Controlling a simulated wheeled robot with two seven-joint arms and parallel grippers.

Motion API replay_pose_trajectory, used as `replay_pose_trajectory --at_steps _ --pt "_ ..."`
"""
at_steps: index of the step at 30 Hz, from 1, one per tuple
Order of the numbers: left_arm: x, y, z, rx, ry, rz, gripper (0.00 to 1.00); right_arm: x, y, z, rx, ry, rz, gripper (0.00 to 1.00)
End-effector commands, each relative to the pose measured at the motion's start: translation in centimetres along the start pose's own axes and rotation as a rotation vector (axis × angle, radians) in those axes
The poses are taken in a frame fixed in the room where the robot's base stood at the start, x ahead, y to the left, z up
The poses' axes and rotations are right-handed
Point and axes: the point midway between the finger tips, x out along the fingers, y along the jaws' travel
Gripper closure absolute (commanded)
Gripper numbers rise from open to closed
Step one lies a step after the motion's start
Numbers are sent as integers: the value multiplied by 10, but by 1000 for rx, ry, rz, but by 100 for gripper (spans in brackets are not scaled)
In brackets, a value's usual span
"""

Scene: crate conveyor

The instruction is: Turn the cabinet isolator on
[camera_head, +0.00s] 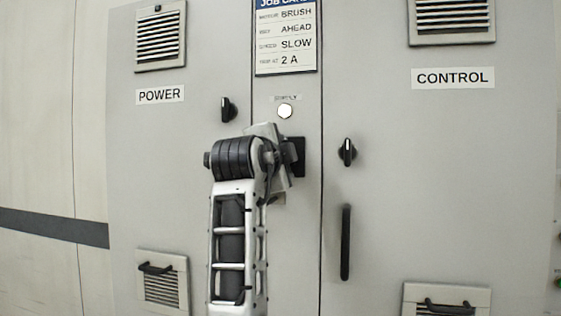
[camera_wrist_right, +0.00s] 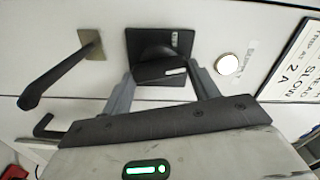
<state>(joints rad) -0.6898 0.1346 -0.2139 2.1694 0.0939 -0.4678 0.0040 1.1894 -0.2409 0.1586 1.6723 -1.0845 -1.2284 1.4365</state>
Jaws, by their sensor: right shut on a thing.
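The cabinet isolator is a black switch on a black square plate. Part of its plate (camera_head: 299,151) shows in the head view below the white lamp, mostly hidden behind my right gripper (camera_head: 278,158). In the right wrist view the isolator knob (camera_wrist_right: 158,73) sits between the two fingers of my right gripper (camera_wrist_right: 163,80), which is shut on it. A white mark on the knob lies at its end towards the lamp. The plate's small label is too small to read. My left gripper is not in view.
The white round supply lamp (camera_head: 285,111) is just above the isolator. Black knobs (camera_head: 228,110) (camera_head: 348,151) stand out on either side. A long black handle (camera_head: 345,242) is on the CONTROL door. A black lever (camera_wrist_right: 62,76) is close to my right gripper.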

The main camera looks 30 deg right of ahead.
Motion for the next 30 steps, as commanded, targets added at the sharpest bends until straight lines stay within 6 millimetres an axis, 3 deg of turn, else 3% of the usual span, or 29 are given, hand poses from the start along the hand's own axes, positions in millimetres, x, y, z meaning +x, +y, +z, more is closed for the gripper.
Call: replay_pose_trajectory --at_steps 12,30 --pt "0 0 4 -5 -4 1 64 0 3 0 220 1 5 63" --pt "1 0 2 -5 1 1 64 0 3 0 262 2 5 63"
